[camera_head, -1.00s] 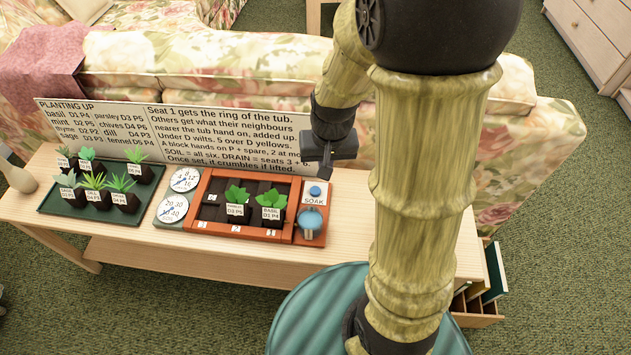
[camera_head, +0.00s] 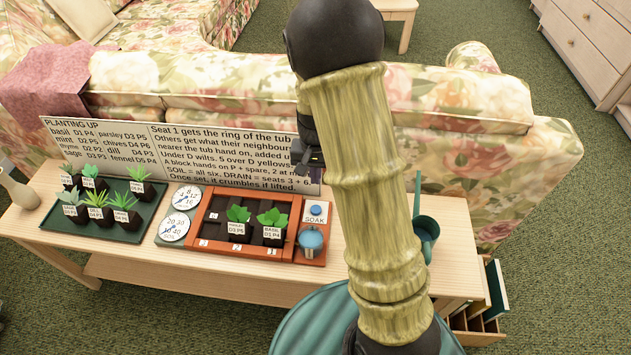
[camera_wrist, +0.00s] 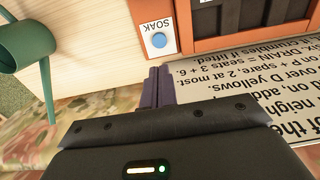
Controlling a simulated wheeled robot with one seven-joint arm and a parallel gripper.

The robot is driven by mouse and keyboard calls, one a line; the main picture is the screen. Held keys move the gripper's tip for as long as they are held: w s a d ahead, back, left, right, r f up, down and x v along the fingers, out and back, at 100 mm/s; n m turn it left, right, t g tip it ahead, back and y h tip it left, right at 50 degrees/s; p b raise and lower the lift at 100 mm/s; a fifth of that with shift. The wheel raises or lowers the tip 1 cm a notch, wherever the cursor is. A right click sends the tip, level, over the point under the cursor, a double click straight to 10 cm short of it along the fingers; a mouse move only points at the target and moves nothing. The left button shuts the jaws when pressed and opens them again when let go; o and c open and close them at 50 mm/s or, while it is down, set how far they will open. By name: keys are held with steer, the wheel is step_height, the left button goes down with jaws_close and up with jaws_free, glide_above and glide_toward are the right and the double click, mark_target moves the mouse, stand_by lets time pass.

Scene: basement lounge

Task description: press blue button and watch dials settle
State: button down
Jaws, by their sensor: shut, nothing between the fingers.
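The blue button (camera_head: 316,210) sits on a white plate marked SOAK at the right end of the red-brown planter tray (camera_head: 208,205). It also shows in the wrist view (camera_wrist: 159,40), just beyond the fingertips. My gripper (camera_wrist: 158,72) is shut and empty, its fingers pointing toward the button with a gap in the picture. In the head view my gripper (camera_head: 310,167) hangs in front of the sign board, behind the button, partly hidden by my arm. Two round white dials, an upper one (camera_head: 186,197) and a lower one (camera_head: 174,228), stand left of the tray. Their exact readings are too small to tell.
Two labelled plants stand in the planter tray. A blue rounded fitting (camera_head: 311,239) is below the button. A green tray (camera_head: 60,222) holds several potted plants at left. A teal watering can (camera_head: 424,232) stands at right. The sign board (camera_head: 130,140) rises behind.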

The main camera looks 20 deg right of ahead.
mark_target(316, 210)
step_height(316, 210, down, 12)
steer(key=b, duration=0.3)
steer(key=shift+f, duration=0.25)
steer(key=shift+s+f, duration=0.2)
steer(key=shift+f, duration=0.7)
steer(key=shift+r+p, duration=0.4)
steer(key=shift+r, duration=0.15)
step_height(316, 210, up, 13)
steer(key=p, duration=0.5)
steer(key=shift+w+r, duration=0.15)
steer(key=shift+w, duration=0.05)
